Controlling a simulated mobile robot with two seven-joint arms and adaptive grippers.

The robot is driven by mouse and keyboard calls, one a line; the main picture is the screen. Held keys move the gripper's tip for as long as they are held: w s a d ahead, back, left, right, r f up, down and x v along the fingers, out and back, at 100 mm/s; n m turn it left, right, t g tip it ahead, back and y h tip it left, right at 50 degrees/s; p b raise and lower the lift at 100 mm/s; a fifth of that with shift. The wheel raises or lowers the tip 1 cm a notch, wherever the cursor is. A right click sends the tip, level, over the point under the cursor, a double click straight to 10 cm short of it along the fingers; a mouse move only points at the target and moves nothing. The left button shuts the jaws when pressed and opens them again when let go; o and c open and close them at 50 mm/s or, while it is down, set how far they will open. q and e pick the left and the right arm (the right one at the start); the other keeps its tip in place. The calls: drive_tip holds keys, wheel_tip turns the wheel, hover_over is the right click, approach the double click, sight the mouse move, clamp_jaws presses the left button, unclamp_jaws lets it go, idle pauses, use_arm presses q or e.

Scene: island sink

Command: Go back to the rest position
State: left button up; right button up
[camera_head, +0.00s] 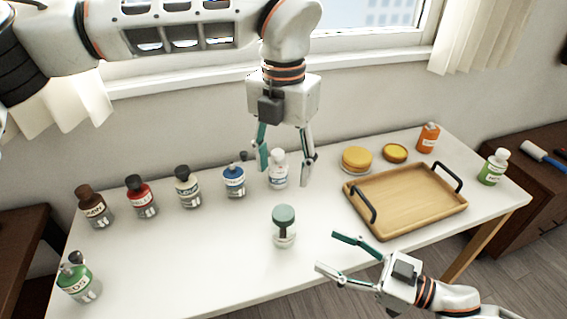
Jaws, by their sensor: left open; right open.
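My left gripper (285,176) hangs from above over the back middle of the white table. Its fingers are open, one on each side of a white-capped bottle with a blue label (278,172); I cannot tell whether they touch it. My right gripper (326,252) is low at the front right, open and empty, its fingers pointing left. It is apart from the jar with a grey-green lid (284,226) and in front of the wooden tray (420,213).
Several bottles stand along the back left, such as a red one (141,197). A green bottle (78,279) stands front left, another green bottle (493,167) at the right end. Yellow-lidded round containers (356,160) and an orange bottle (428,138) stand behind the tray.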

drive_tip(key=shift+s+d, duration=0.2)
drive_tip(key=shift+d, duration=0.1)
